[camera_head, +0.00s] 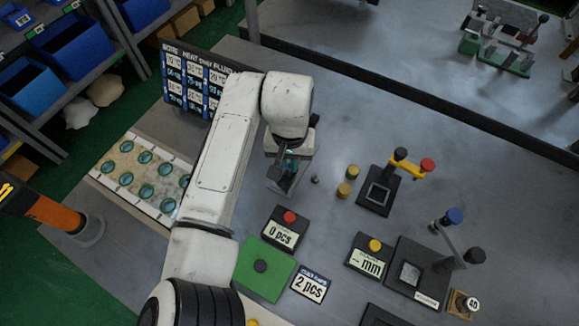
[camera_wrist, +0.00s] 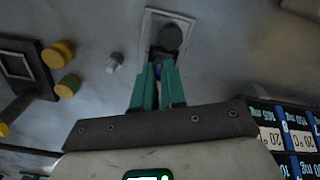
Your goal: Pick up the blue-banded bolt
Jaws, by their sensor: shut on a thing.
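The blue-banded bolt shows in the wrist view as a dark round head (camera_wrist: 170,38) with a bit of blue below it, between the fingertips. My gripper (camera_wrist: 156,72) has teal fingers and is shut on this bolt. A pale rectangular outline on the grey table shows behind the bolt; I cannot tell whether the bolt touches the table. In the head view my gripper (camera_head: 287,178) is above the table, right of my forearm, and the bolt cannot be made out there.
Two yellow cylinders (camera_head: 344,190) and a small grey piece (camera_head: 315,180) stand right of my gripper. A dark fixture with a yellow lever (camera_head: 379,190) is beyond them. A counter box (camera_head: 286,229) and green mat (camera_head: 263,268) lie nearer. A price-style board (camera_head: 192,80) stands behind my arm.

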